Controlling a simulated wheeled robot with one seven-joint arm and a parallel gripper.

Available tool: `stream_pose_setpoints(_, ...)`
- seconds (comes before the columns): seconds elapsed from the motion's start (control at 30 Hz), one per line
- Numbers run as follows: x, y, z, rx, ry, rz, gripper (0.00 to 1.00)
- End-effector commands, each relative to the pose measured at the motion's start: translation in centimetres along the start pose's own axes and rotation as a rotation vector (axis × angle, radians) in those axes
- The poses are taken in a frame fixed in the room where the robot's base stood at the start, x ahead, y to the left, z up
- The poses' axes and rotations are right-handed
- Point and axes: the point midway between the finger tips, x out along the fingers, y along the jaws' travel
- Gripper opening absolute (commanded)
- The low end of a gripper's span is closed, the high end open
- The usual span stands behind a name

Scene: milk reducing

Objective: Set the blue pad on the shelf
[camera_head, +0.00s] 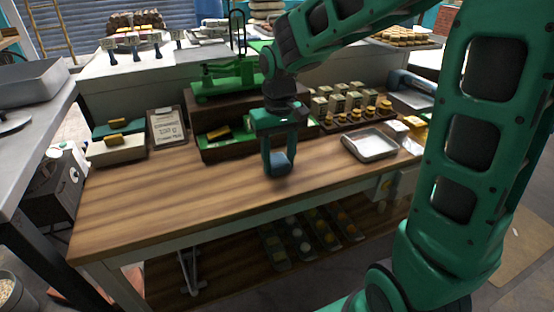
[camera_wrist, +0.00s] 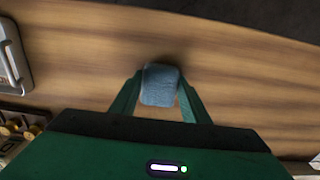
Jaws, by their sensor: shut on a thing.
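My gripper (camera_head: 279,165) hangs over the middle of the wooden table, fingers pointing down. It is shut on the blue pad (camera_wrist: 160,84), which sits between the two fingers in the wrist view. In the head view the pad is mostly hidden by the fingers. The pad seems to be held just above the tabletop; I cannot tell whether it touches. A wooden shelf (camera_head: 225,284) runs below the table, holding several small trays. A dark raised stand (camera_head: 207,152) behind my gripper carries a green balance scale.
On the table (camera_head: 180,205) are a metal tray (camera_head: 371,146) at right, a clipboard (camera_head: 167,127) and two boxes (camera_head: 118,150) at left. Weights in a rack (camera_head: 350,115) stand at the back. The front and left of the tabletop are clear.

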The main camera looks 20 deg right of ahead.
Motion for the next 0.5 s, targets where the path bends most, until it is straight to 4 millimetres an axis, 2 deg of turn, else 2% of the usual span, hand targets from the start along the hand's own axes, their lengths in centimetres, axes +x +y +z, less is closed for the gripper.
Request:
stream_pose_setpoints(0.03,0.14,0.00,0.02,0.000,-0.001,0.000,0.14)
stream_pose_setpoints(0.07,0.18,0.00,0.02,0.000,-0.001,0.000,0.44)
stream_pose_setpoints(0.13,0.14,-0.01,0.01,0.000,0.000,0.000,0.61)
stream_pose_setpoints(0.5,-0.22,-0.08,-0.03,-0.001,0.001,0.000,0.61)
